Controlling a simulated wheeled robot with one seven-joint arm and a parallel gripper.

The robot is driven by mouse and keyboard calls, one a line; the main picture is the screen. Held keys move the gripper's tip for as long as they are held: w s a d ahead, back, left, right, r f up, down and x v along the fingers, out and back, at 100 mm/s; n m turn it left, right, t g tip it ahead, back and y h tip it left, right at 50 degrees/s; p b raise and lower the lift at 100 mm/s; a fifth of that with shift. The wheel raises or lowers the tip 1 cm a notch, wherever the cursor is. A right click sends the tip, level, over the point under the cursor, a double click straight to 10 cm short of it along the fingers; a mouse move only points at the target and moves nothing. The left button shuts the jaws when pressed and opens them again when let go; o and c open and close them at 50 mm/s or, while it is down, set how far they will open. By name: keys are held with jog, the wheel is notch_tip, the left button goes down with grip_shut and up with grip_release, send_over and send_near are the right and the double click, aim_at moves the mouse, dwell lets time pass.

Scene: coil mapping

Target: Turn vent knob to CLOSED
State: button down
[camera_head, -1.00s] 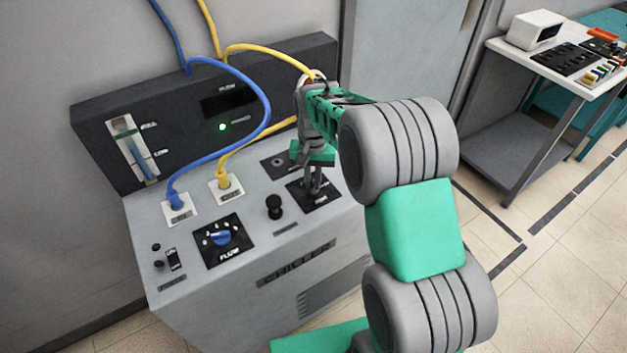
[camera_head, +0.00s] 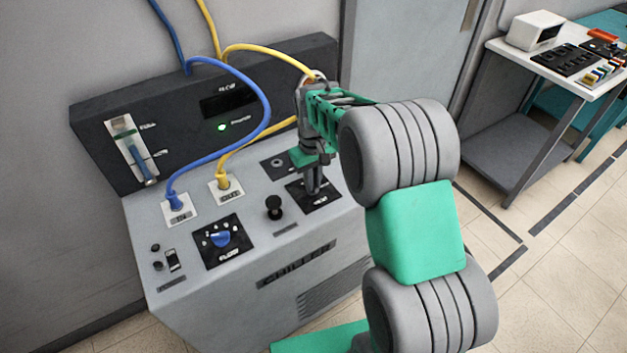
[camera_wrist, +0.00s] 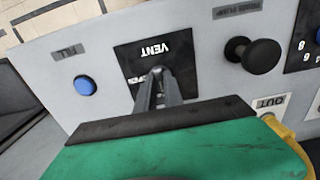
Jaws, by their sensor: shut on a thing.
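The black VENT plate (camera_wrist: 180,60) is on the chiller's sloped top. It also shows in the head view (camera_head: 325,203) below my gripper. My gripper (camera_wrist: 158,82) points down at the plate, its fingers close together on the vent knob. The fingers hide nearly all of the knob, so which way it points cannot be seen. A second label on the plate is partly covered by the fingers. In the head view my gripper (camera_head: 313,190) stands upright over the plate.
A black pump knob (camera_wrist: 258,54) stands beside the plate, with a blue FILL button (camera_wrist: 85,85) on the other side. The blue FLOW knob (camera_head: 220,239) is further left. Blue (camera_head: 262,105) and yellow (camera_head: 252,47) hoses arch over the panel. A side cart (camera_head: 535,70) stands right.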

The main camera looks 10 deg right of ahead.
jog(key=shift+w+r, duration=0.1)
jog(key=shift+r, duration=0.05)
jog(key=c, duration=1.5)
grip_release()
jog(key=shift+o, duration=0.2)
notch_tip(320, 180, up, 8)
jog(key=shift+f+b, duration=0.15)
jog(key=shift+b, duration=0.25)
